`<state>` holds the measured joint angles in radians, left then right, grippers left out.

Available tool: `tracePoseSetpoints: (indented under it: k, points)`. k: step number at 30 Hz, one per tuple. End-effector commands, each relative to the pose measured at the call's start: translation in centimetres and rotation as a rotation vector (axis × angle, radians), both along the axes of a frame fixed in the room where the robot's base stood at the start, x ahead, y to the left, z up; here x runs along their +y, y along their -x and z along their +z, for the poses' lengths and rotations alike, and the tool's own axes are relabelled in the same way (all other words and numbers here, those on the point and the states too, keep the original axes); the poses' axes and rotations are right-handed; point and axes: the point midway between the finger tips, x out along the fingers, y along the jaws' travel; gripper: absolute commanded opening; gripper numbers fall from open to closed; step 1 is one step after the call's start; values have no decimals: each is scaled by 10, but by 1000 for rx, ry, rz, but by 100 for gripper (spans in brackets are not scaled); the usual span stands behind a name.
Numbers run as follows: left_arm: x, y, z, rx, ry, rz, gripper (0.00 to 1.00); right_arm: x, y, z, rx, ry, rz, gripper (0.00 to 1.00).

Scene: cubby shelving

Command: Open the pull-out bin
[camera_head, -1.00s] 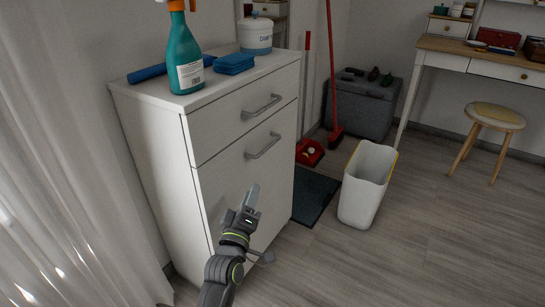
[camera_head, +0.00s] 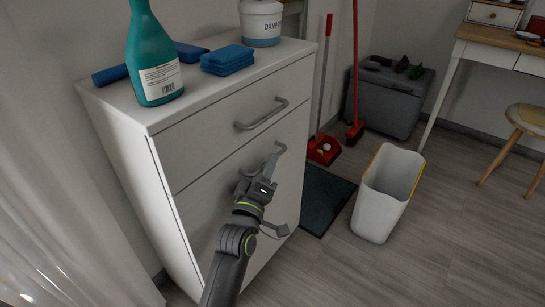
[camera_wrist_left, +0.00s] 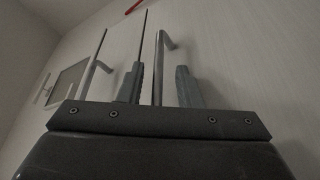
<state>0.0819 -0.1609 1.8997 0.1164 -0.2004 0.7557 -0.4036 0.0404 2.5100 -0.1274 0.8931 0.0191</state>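The white cabinet (camera_head: 225,135) has an upper drawer and a taller lower front (camera_head: 285,185), the pull-out bin; both look closed. My left gripper (camera_head: 261,168) is at the bin's grey bar handle, hiding most of it in the head view. In the left wrist view the fingers (camera_wrist_left: 160,88) are apart, with the bin handle (camera_wrist_left: 158,70) between them, not visibly clamped. The upper drawer's handle (camera_head: 261,114) also shows in the left wrist view (camera_wrist_left: 92,68), outside the fingers. My right gripper is not in view.
A white open bin (camera_head: 383,205) stands on the floor at the right. A dark mat (camera_head: 328,200) lies beside the cabinet. A red broom (camera_head: 355,80) and dustpan (camera_head: 323,150) stand behind. A spray bottle (camera_head: 153,60) and blue sponges (camera_head: 228,59) rest on top.

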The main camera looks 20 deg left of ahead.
Motion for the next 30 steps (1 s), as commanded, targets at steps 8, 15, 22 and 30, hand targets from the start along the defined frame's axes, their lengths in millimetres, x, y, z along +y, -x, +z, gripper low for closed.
tracePoseSetpoints:
  k: [8, 15, 22, 30]
  points:
    - [0, 1, 1, 0, 0, 0, 32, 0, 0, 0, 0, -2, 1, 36]
    - [0, 1, 1, 0, 0, 0, 16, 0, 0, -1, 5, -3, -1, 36]
    - [0, 1, 1, 1, -1, 1, 0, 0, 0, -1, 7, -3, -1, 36]
    - [1, 1, 1, 1, -1, 0, 0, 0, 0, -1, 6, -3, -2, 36]
